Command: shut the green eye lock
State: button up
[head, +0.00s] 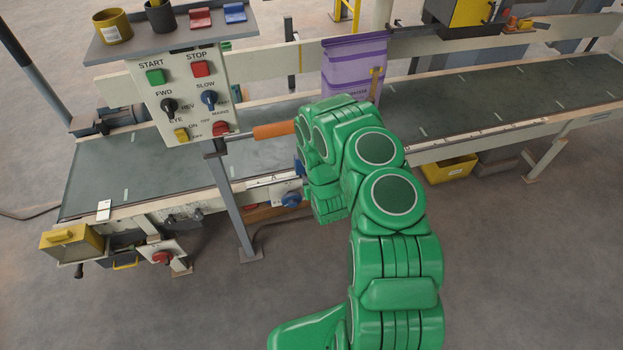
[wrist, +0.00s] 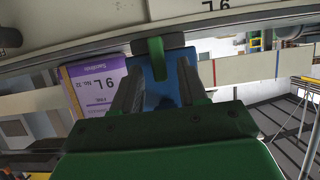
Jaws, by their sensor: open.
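A small green tab (wrist: 156,60), which looks like the green eye lock, hangs from a dark bracket (wrist: 158,42) in the wrist view, in front of a blue block (wrist: 178,82). My gripper (wrist: 158,72) is open, with one finger on each side of the tab and blue block. A gap shows on both sides of the tab, and I cannot tell how far ahead it is. I cannot tell the lock's position from its shape. In the head view my green arm hides the gripper's fingers and the lock at the conveyor's front edge.
The belt conveyor (head: 455,100) runs across the head view. A control panel (head: 188,100) stands on a post (head: 235,205) left of my arm. A blue knob (head: 291,199) sits on the front rail. A purple sack (head: 352,65) stands on the belt behind my arm.

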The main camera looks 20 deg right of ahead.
grip_shut()
jog(key=shift+a, duration=0.15)
jog(key=shift+a+f+n+t+h, duration=0.6)
jog(key=shift+n+h, duration=0.55)
jog(key=shift+n, duration=1.1)
jog(key=shift+a+f+n+t+h, duration=0.4)
jog(key=shift+a+f+n+h, duration=0.55)
jog(key=shift+n, duration=1.25)
jog(key=shift+a+f+n+t+h, duration=0.25)
jog(key=shift+f+n+t+h, duration=0.25)
jog(key=shift+n+h, duration=1.35)
jog(key=shift+n+y, duration=0.5)
jog(key=shift+y, duration=0.05)
